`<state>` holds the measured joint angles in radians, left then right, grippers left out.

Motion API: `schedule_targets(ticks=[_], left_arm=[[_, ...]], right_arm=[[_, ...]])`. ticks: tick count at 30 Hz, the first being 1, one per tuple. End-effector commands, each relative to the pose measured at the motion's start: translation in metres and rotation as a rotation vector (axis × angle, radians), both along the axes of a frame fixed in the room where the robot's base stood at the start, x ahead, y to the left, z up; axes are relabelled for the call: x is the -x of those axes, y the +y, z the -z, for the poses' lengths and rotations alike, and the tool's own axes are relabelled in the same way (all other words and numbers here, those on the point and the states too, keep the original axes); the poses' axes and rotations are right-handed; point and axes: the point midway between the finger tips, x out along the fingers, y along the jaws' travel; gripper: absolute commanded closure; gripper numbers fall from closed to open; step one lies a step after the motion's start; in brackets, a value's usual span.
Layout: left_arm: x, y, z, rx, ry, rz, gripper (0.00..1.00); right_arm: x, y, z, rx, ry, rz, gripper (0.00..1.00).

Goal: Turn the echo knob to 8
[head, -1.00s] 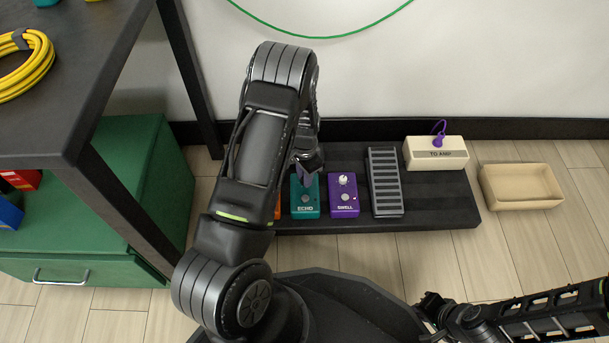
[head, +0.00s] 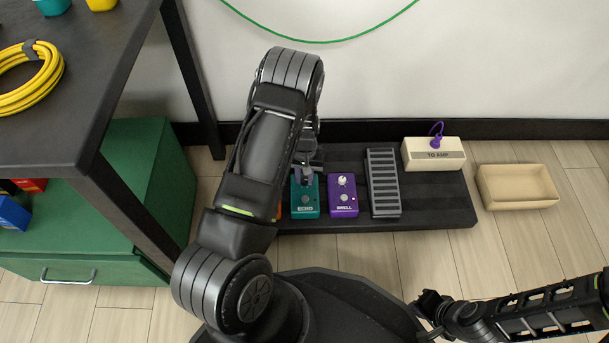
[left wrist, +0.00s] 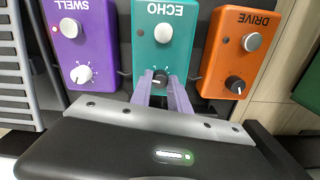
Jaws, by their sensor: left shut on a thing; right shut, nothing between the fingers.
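The teal echo pedal (head: 305,197) stands on the black pedalboard (head: 440,210); in the left wrist view the echo pedal (left wrist: 165,52) is upside down. Its knob (left wrist: 160,77) is dark with a pale pointer mark and sits between the two fingertips of my left gripper (left wrist: 162,84). The left gripper is shut on this knob. The number scale around it is too small to read. In the head view my left gripper (head: 305,172) is partly hidden by its arm. My right gripper (head: 424,306) is shut and empty at the lower right, apart from the board.
The purple swell pedal (head: 343,196) is right of the echo pedal, and the orange drive pedal (left wrist: 240,48) is on its other side. A ridged grey pedal (head: 384,183), a cream "TO AMP" box (head: 433,154) and an empty tan tray (head: 518,187) lie further right. A dark table (head: 95,95) is at left.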

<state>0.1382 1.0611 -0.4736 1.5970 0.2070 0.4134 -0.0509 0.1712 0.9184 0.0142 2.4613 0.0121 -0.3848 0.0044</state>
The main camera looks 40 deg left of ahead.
Motion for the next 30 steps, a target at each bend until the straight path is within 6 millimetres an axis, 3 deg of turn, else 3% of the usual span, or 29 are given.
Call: schedule_targets(ticks=[9,24,25,30], left_arm=[[0.0001,0.0000,-0.0001,-0.001,0.001,-0.139,1.00],[0.0000,0.0001,0.0001,0.000,0.000,-0.160,1.00],[0.0000,0.0001,0.0001,0.000,0.000,-0.160,0.76],[0.0000,0.0001,0.0000,0.000,0.000,-0.160,0.62]], right_arm=[[0.0007,0.0002,-0.0035,0.001,0.001,-0.001,1.00],[0.0008,0.0003,-0.0036,0.001,0.001,-0.001,1.00],[0.0008,0.0003,-0.0036,0.001,0.001,-0.001,1.00],[0.0008,0.0003,-0.0036,0.001,0.001,-0.001,1.00]])
